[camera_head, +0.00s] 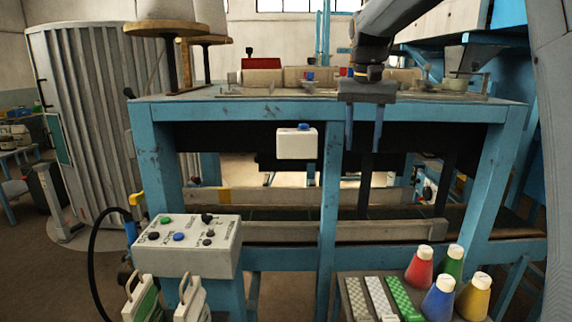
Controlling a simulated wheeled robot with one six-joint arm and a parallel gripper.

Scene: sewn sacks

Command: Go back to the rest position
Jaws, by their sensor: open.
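My gripper (363,148) hangs from my dark arm in the upper right of the head view. It points straight down, in front of the blue machine frame (275,112). Its two blue fingers are apart with nothing between them, so it is open and empty. A white box with a blue button (296,144) is on the frame to the left of the fingers.
A control box (188,245) with coloured buttons stands at the lower left, above two white-and-green handled items (145,300). At the lower right a table holds red, green, blue and yellow cones (438,300) and several flat strips (378,297). Large spools stand upper left.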

